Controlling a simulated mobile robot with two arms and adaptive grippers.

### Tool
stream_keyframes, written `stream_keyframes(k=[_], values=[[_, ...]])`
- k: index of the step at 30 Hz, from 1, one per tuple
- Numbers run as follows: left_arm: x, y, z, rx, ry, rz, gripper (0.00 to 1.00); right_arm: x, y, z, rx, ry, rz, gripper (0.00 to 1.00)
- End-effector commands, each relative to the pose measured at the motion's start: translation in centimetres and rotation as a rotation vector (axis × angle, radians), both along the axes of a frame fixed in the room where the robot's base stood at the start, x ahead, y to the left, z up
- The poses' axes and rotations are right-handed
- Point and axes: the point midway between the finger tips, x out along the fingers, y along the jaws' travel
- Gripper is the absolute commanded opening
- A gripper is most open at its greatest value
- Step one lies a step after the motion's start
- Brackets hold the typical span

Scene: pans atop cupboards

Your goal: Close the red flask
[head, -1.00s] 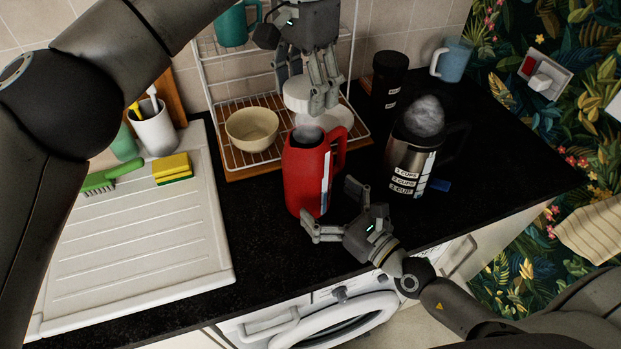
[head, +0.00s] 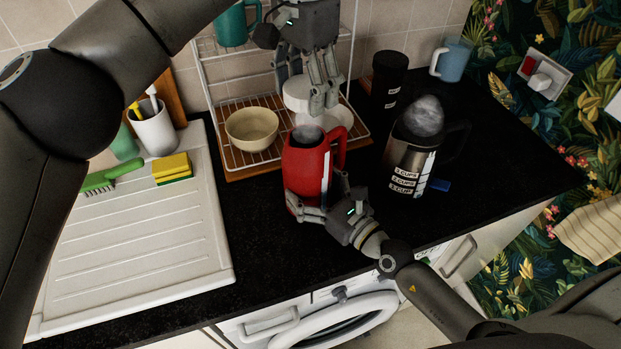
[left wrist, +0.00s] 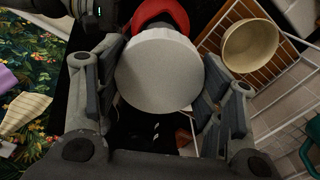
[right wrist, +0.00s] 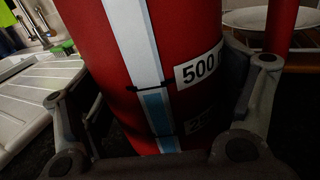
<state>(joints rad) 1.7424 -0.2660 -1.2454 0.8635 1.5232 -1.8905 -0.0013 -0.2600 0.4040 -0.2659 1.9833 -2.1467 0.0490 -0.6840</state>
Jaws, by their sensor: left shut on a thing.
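The red flask (head: 304,170) stands upright on the black worktop with its top uncovered. It fills the middle of the right wrist view (right wrist: 88,45), with a white and blue level strip and a "500" mark. My left gripper (head: 305,92) is shut on a round white lid (head: 296,95), which also shows between its fingers in the left wrist view (left wrist: 158,72). The lid is held above and slightly behind the flask's opening, apart from it. My right gripper (head: 322,197) is open around the flask's lower body, one finger on each side. Whether both fingers touch it is unclear.
A wire dish rack (head: 243,165) with a cream bowl (head: 252,130) stands behind the flask. A steel flask (head: 408,158), a black canister (head: 388,80) and a blue mug (head: 453,60) are on the right. The white drainer (head: 140,240) is on the left.

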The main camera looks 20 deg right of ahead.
Motion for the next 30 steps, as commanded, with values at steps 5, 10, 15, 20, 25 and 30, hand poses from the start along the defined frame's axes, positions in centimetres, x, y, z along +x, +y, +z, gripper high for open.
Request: stream_keyframes(k=[5, 10, 15, 20, 25, 30], values=[[0.0, 0.0, 0.0, 0.0, 0.0, 0.0, 0.44, 0.0, 0.0, 0.0, 0.0, 0.0, 0.0, 0.47], [0.0, 0.0, -0.7, 0.0, 0.001, -0.001, 0.44, 0.0, 0.0, 0.0, 0.0, 0.0, 0.0, 0.42], [0.0, 0.0, -3.3, -0.001, 0.003, -0.001, 0.44, 0.0, 0.0, 0.0, 0.0, 0.0, 0.0, 0.42], [-0.1, 0.0, -4.9, 0.0, 0.001, 0.0, 0.44, 0.0, 0.0, 0.0, 0.0, 0.0, 0.0, 0.42], [0.0, 0.0, -5.0, -0.001, -0.001, 0.0, 0.44, 0.0, 0.0, 0.0, 0.0, 0.0, -0.001, 0.42], [0.0, 0.0, -4.9, -0.001, -0.001, 0.0, 0.44, 0.0, 0.0, 0.0, 0.0, -0.001, -0.001, 0.42]])
